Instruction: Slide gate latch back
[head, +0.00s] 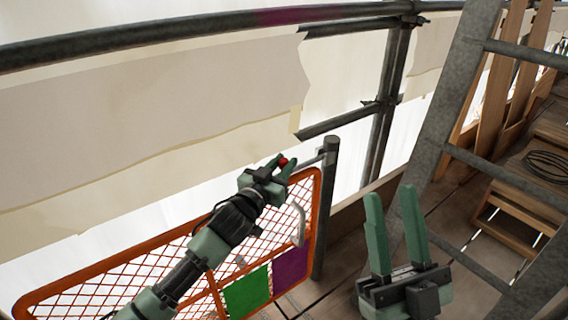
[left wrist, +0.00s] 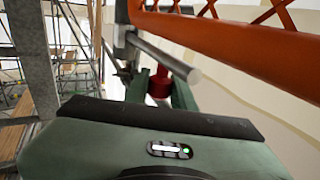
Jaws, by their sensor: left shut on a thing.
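The orange mesh gate (head: 165,245) stands at the lower left in the head view, and its orange frame also shows in the left wrist view (left wrist: 235,45). The latch is a grey rod with a red knob (head: 283,161) at the gate's upper corner, near the grey post (head: 323,215). The rod (left wrist: 165,57) and the red knob (left wrist: 159,84) also show in the left wrist view. My left gripper (head: 278,165) is shut on the red knob, a finger on each side of it. My right gripper (head: 391,193) is open and empty, pointing up, right of the post.
A grey ladder-like frame (head: 452,95) rises right of my right gripper. A scaffold rail (head: 200,32) and pale sheeting (head: 150,110) lie behind the gate. A coiled cable (head: 546,165) and wooden planks are at the right. Green and purple panels (head: 247,293) hang on the gate.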

